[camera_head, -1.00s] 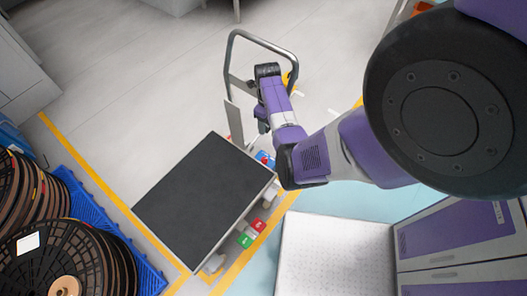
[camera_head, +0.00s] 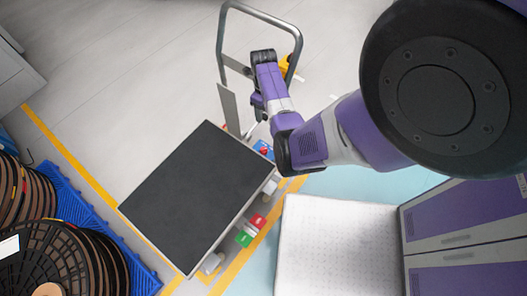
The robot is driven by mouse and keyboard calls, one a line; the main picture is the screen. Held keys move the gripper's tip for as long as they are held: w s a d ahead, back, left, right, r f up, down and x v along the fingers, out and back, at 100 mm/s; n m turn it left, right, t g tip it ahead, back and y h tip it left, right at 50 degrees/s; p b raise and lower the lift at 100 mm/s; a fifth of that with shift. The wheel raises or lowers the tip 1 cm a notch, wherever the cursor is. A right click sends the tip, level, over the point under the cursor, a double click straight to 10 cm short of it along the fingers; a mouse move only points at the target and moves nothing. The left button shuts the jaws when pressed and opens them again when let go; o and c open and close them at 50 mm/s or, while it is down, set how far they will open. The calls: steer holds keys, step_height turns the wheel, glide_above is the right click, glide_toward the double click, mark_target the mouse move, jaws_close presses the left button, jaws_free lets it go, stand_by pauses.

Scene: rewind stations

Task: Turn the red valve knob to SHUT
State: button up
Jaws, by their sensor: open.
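A small red knob (camera_head: 264,152) shows on a blue panel (camera_head: 257,147) by the black-topped cart's right corner, partly hidden by my arm. It looks like the valve knob, but its pointer and any SHUT lettering are too small to read. My gripper (camera_head: 258,110) is only partly visible below my wrist, above and slightly left of the knob in the picture. It is open and appears apart from the knob. My forearm hides part of this area.
The black-topped cart (camera_head: 195,195) has a metal rail (camera_head: 222,40) behind it. Red (camera_head: 258,220) and green (camera_head: 243,239) blocks sit along its right side. Cable reels (camera_head: 65,265) on a blue pallet (camera_head: 75,205) stand left. A white platform (camera_head: 340,245) and purple-fronted cabinet (camera_head: 460,215) lie right.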

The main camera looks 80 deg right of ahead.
steer(key=b, duration=2.3)
glide_above(264, 149)
step_height(264, 149, down, 24)
steer(key=shift+w+a+f, duration=0.1)
steer(key=shift+f, duration=0.05)
steer(key=shift+f+b, duration=1.55)
steer(key=shift+f, duration=2.35)
jaws_close()
